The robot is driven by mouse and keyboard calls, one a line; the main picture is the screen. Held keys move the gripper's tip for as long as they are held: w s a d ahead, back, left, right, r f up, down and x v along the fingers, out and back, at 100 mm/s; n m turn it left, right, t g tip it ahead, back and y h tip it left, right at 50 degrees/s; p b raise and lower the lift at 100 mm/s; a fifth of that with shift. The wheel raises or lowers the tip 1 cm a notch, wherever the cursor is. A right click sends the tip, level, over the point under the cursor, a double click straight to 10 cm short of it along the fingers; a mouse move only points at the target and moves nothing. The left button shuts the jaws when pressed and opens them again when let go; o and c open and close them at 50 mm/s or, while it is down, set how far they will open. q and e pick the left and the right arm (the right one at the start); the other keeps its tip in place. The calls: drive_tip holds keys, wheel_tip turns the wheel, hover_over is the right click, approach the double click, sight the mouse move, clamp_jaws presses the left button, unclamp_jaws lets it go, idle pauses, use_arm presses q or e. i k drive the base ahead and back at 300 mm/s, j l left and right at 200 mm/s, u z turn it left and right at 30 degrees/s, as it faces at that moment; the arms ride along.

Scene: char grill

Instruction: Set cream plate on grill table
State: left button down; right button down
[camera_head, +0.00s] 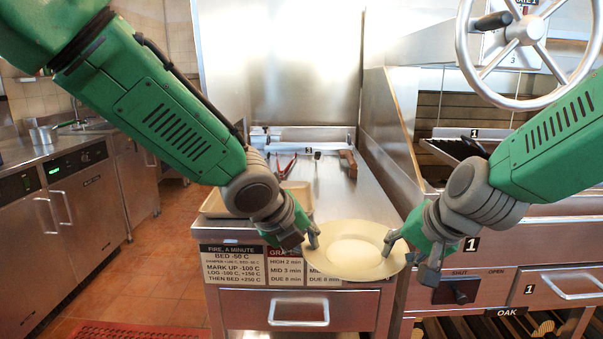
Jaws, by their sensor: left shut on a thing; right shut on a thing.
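The cream plate (354,251) is round with a wide rim and is held roughly level in front of the steel grill table (345,200), over its front edge. My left gripper (311,240) is shut on the plate's left rim. My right gripper (389,245) is shut on the plate's right rim. The plate hides part of the table's front edge and part of the printed labels. I cannot tell exactly how high the plate is above the table top.
A tan tray (214,204) sits on the table's left side, partly behind my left gripper. Red-handled tongs (288,168) and a wooden-handled tool (348,160) lie at the back. The grill with a handwheel (526,30) stands right. The table's middle is clear.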

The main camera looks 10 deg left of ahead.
sight(352, 206)
drive_tip(key=i, duration=1)
